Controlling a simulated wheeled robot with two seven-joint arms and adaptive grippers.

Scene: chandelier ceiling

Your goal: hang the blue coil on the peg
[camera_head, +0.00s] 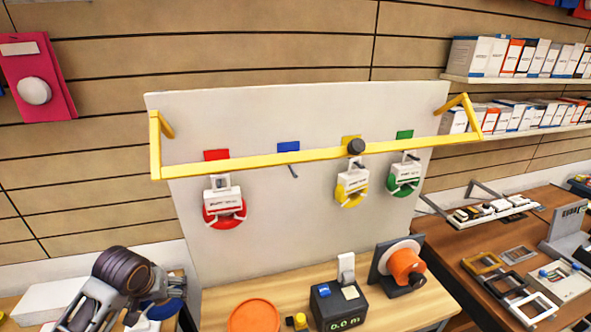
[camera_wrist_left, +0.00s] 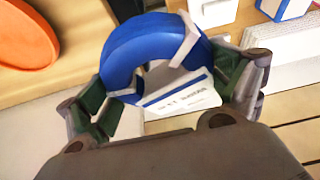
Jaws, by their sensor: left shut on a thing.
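The blue coil (camera_head: 172,307) with a white label card is held by my left gripper (camera_head: 145,305) at the lower left, low beside the wooden bench. In the left wrist view the blue coil (camera_wrist_left: 150,42) sits between both fingers of my left gripper (camera_wrist_left: 172,80), its printed card facing the palm. A bare peg (camera_head: 293,171) sticks out of the white board under the blue tag (camera_head: 288,146). The peg is well up and right of my left gripper. My right gripper is not in view.
A red coil (camera_head: 224,213), a yellow coil (camera_head: 352,190) and a green coil (camera_head: 404,180) hang on the white board (camera_head: 270,225). A yellow bar (camera_head: 250,161) crosses in front. The bench holds an orange disc (camera_head: 254,315), a black meter box (camera_head: 338,306) and an orange spool (camera_head: 406,265).

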